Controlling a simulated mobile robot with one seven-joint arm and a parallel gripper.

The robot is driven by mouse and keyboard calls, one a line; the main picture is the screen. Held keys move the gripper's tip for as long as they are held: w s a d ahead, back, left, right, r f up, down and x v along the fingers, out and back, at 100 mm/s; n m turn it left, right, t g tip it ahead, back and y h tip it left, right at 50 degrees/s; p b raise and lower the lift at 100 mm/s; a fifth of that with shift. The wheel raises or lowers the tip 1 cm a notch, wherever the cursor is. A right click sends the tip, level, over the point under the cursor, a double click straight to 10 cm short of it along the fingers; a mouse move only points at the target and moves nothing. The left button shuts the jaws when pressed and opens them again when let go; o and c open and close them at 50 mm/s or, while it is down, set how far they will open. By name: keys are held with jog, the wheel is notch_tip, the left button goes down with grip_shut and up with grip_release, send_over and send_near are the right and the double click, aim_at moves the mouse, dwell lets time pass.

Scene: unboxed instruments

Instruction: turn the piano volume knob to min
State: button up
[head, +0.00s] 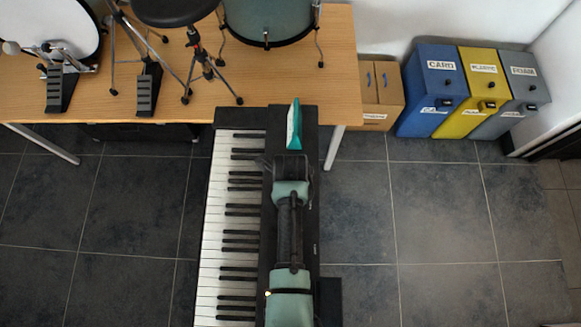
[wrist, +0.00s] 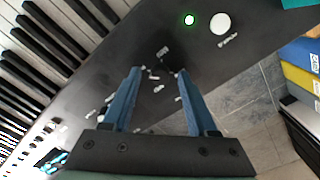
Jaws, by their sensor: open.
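The piano (head: 212,210) stretches from the wooden table's edge toward the bottom of the head view, its white and black keys on the left and its dark panel on the right. In the wrist view, a round white knob (wrist: 220,23) sits on the dark panel (wrist: 120,50), with a small white label beside it, too small to read surely. A green-ringed white button (wrist: 189,19) is left of the knob. My gripper (wrist: 160,72) is open and empty over the panel, its blue fingers apart and short of the knob in the picture. In the head view my arm hides the knob.
A teal and white object (head: 293,125) stands at the piano's far end. The wooden table (head: 200,85) holds drum gear. A cardboard box (head: 377,95) and blue (head: 432,90), yellow (head: 482,92) and grey (head: 513,95) bins stand right. Tiled floor right of the piano is clear.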

jog(key=shift+f, duration=0.1)
grip_shut()
jog(key=shift+n, duration=0.3)
